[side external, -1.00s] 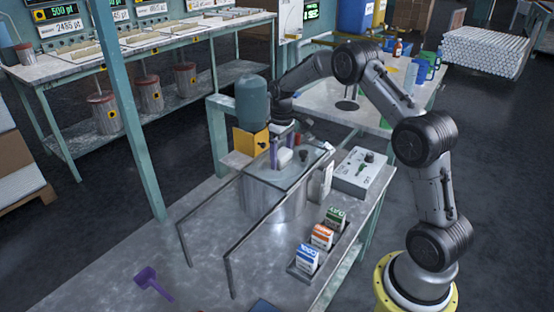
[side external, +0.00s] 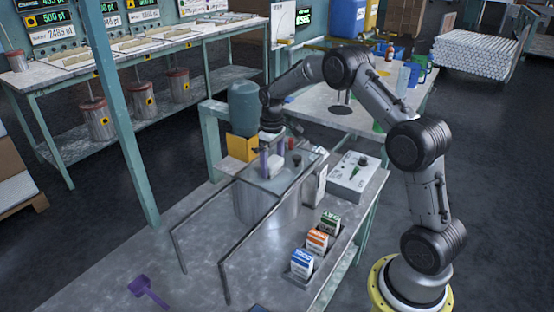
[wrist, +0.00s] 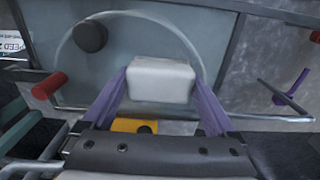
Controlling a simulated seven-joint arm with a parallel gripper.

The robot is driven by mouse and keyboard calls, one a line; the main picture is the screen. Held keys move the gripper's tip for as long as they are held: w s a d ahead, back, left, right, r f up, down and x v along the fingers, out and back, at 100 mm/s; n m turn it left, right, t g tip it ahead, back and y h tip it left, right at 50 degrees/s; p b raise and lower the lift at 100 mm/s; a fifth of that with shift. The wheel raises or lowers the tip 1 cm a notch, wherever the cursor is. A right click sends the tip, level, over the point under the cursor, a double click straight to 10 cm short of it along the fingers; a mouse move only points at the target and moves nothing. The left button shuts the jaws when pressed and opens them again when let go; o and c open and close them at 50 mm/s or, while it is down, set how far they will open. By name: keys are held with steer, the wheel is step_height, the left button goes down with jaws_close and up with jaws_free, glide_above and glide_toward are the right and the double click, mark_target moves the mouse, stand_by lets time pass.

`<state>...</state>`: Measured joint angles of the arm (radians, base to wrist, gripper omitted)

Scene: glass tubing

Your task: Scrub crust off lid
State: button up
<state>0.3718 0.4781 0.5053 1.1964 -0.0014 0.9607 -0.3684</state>
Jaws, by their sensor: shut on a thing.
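The lid (side external: 258,184) is a flat, see-through plate on top of a round metal pot (side external: 252,208). In the wrist view the lid (wrist: 150,30) shows the curved pot rim through it, and a black knob (wrist: 90,37) stands toward its upper left. My gripper (side external: 273,164) is above the lid's far part. In the wrist view its purple fingers (wrist: 158,84) are shut on a white block (wrist: 160,78), which is over the lid. I cannot tell whether the block touches the lid. No crust can be made out; the block and fingers hide part of the surface.
Two metal rails (side external: 208,210) run from the pot toward the front. A red-ended handle (wrist: 50,85) is beside the lid. A control box (side external: 353,177) and a rack of cartons (side external: 316,243) stand to the right. A purple scoop (side external: 147,290) lies on the clear bench front.

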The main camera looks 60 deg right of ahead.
mark_target(259, 180)
steer(key=shift+a, duration=2.8)
steer(key=shift+w+d, duration=0.1)
steer(key=shift+w, duration=0.25)
steer(key=shift+w+d, duration=0.15)
steer(key=shift+d, duration=5.2)
steer(key=shift+a, duration=5.45)
step_height(259, 180, up, 8)
steer(key=shift+d+r, duration=0.15)
